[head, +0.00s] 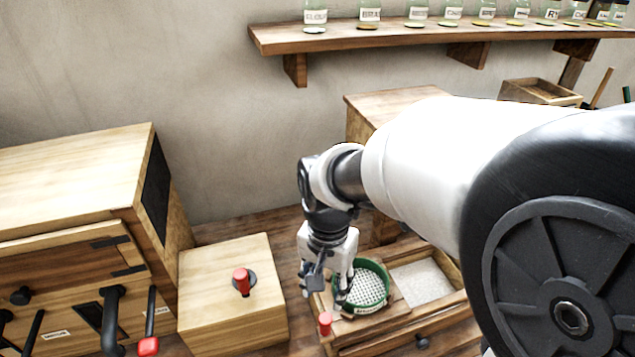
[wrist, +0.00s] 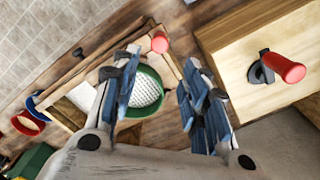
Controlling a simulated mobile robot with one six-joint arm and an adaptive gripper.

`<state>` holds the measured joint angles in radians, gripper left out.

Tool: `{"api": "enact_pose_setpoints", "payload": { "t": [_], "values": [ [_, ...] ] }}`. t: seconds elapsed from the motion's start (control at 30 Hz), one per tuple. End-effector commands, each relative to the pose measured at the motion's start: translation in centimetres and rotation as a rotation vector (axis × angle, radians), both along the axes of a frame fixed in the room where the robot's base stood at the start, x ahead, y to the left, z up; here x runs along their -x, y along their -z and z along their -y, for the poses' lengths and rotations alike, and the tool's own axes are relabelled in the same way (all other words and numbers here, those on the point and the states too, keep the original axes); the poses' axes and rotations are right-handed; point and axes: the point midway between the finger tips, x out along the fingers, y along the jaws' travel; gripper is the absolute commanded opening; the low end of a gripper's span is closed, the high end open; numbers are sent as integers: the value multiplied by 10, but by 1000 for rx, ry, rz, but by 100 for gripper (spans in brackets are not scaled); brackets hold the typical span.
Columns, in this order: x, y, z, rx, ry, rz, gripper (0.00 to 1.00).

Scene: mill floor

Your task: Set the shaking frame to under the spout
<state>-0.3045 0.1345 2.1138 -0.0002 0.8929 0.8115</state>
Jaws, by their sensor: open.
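The shaking frame appears to be the wooden carriage (head: 397,311) that holds a round green-rimmed sieve (head: 369,287) with white mesh. A red knob (head: 325,323) stands at its left front corner. In the wrist view, the sieve (wrist: 147,92) and the red knob (wrist: 159,42) show near the fingers. My gripper (head: 328,288) is open and empty, pointing down above the left side of the frame, close to the sieve and behind the knob. Contact cannot be told. I cannot make out a spout; my arm hides part of the area behind the frame.
A wooden box with a red-handled lever (head: 242,281) stands left of the frame. A larger wooden cabinet (head: 75,190) with black handles is farther left. Another wooden cabinet (head: 388,102) stands behind my arm. A shelf of jars (head: 440,37) runs along the wall.

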Motion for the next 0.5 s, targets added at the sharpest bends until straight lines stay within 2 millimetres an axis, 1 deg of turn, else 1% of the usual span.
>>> {"api": "enact_pose_setpoints", "payload": {
  "t": [0.03,0.5],
  "values": [
    [1,12,1,1,0,-4,41],
    [1,115,1,1,-1,-4,41]
  ]
}}
